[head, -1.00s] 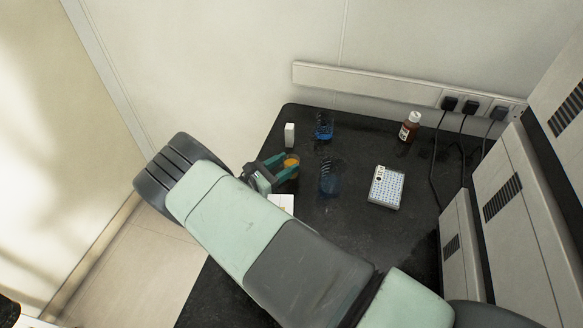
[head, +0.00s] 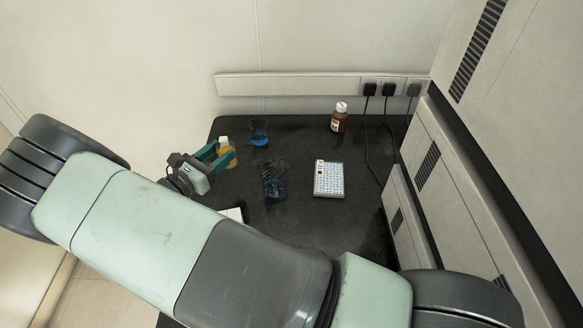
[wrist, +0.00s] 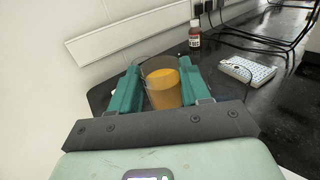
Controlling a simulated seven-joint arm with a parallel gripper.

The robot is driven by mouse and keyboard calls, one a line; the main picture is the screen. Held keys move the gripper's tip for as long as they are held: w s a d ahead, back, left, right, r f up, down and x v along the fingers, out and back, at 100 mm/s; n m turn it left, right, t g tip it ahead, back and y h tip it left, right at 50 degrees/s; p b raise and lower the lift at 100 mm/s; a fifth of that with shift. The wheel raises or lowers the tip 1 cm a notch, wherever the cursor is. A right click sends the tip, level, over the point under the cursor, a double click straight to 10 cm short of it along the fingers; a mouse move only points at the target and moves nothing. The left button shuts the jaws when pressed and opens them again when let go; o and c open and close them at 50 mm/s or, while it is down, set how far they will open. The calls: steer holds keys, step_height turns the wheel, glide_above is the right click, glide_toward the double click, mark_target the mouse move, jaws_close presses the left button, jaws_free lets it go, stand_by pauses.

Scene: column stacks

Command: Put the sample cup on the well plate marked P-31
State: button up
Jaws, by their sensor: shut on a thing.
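The sample cup (head: 229,158) is a clear cup with orange contents. My gripper (head: 218,156) is shut on it at the left side of the dark bench. In the wrist view the cup (wrist: 162,88) sits upright or nearly so between the two green fingers (wrist: 160,92). I cannot tell how far its base is above the bench. A white well plate (head: 328,179) with bluish wells lies on the bench to the right of the gripper. It also shows in the wrist view (wrist: 247,70), apart from the cup. Its marking is too small to read.
A clear beaker with blue liquid (head: 259,134) and a dark blue one (head: 274,182) stand between cup and plate. A brown bottle (head: 338,120) stands behind the plate. A white object (head: 224,141) is behind the cup. A white flat item (head: 233,214) is partly hidden by my arm.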

steer(key=w+d+r+h, duration=0.1)
steer(key=w+d+r, duration=0.15)
steer(key=d, duration=0.95)
steer(key=m+g+h, duration=0.1)
steer(key=m+g, duration=0.1)
glide_above(324, 180)
step_height(324, 180, down, 6)
steer(key=shift+f, duration=1.9)
steer(key=shift+f, duration=0.15)
steer(key=o, duration=1.1)
steer(key=shift+c, duration=0.2)
